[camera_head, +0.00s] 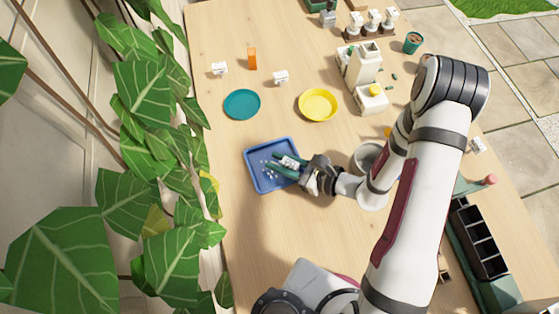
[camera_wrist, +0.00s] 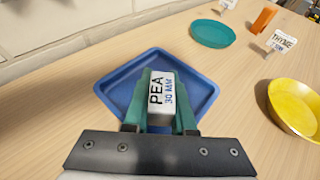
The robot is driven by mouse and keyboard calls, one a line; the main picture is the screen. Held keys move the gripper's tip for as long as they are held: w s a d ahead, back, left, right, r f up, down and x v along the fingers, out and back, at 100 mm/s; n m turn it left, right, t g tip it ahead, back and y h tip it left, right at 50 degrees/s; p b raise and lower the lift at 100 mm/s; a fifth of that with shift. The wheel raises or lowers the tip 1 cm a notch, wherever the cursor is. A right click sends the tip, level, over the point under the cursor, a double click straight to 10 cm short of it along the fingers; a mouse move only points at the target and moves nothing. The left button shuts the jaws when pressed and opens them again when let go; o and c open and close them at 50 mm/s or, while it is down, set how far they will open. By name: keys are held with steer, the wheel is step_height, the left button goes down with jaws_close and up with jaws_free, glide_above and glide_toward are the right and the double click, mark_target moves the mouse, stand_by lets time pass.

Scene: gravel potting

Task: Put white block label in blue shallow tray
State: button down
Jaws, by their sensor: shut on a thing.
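The blue shallow tray (camera_head: 256,183) lies flat on the wooden table, with small pale specks inside it in the head view. It also shows in the wrist view (camera_wrist: 118,82), behind and around the held block. My gripper (camera_head: 284,164) has its green fingers over the tray. In the wrist view the gripper (camera_wrist: 160,100) is shut on a white block label (camera_wrist: 161,92) reading "PEA 30 MM". The label (camera_head: 290,162) is between the fingers over the tray. Whether its underside touches the tray floor is hidden.
A teal dish (camera_head: 242,104) and a yellow dish (camera_head: 318,105) lie beyond the tray. Two small white labels (camera_head: 219,69) (camera_head: 281,77) and an orange block (camera_head: 252,58) stand farther back. A grey pot (camera_head: 368,156) is right of my gripper. Leaves border the table's left edge.

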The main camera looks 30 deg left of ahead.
steer(key=shift+f, duration=0.45)
steer(key=c, duration=0.7)
jaws_free()
steer(key=shift+f, duration=0.15)
steer(key=shift+c, duration=0.2)
